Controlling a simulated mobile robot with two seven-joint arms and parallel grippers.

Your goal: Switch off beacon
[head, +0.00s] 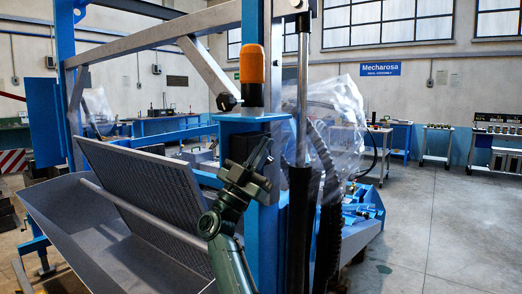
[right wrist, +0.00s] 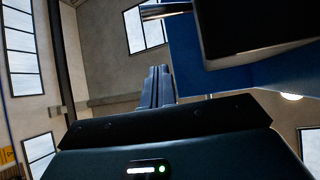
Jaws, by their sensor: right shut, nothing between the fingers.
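The orange beacon (head: 252,64) stands upright on top of the blue post (head: 268,240). It looks unlit, though I cannot be sure. A dark box (head: 240,148) is on the post below the beacon, partly hidden by my right gripper (head: 264,146). That gripper is shut and empty, pointing up in front of the post, well below the beacon. In the right wrist view its closed fingers (right wrist: 158,84) point up, with a dark box (right wrist: 260,22) and a blue surface (right wrist: 285,70) to their upper right. Whether they touch anything is unclear. My left gripper is not in view.
A tilted perforated screen (head: 140,190) and grey trough (head: 75,235) lie to the left. A black knob (head: 227,101) sits left of the beacon. A vertical rod (head: 302,100), dark hoses (head: 328,190) and clear plastic wrap (head: 340,115) stand right of the post. Open floor (head: 440,220) is at right.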

